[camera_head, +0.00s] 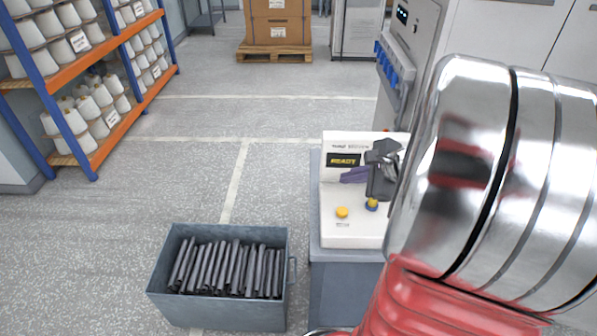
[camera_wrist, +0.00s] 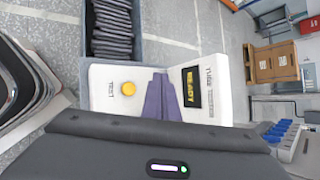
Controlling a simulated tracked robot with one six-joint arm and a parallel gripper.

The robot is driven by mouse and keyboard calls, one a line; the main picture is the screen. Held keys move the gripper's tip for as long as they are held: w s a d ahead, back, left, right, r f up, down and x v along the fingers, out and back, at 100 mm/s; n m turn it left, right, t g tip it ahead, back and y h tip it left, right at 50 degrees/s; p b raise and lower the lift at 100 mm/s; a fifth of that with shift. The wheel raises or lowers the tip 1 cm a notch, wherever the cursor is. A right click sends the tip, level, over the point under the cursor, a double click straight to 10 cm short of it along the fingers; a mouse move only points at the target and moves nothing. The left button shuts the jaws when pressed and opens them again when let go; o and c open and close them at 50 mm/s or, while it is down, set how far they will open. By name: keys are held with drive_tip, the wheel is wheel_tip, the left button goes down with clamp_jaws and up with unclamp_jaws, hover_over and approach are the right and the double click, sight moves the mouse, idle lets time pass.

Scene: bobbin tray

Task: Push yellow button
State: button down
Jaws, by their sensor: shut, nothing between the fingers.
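A grey bin (camera_head: 160,292) of dark tubes stands on the floor left of the machine's cabinet (camera_head: 340,290). Shelves (camera_head: 150,100) of yarn cones stand at the far left. A grey machine with blue parts (camera_head: 395,70) rises behind. Floor between is clear.

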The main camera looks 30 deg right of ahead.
sight(346, 213)
drive_tip(key=shift+d, duration=0.1)
idle(0.3)
drive_tip(key=shift+f, duration=4.4)
drive_tip(key=shift+s+f, duration=0.15)
drive_tip(key=shift+f, duration=0.75)
drive_tip(key=shift+r, duration=0.95)
drive_tip(key=shift+r, duration=0.15)
drive_tip(key=shift+r, duration=2.35)
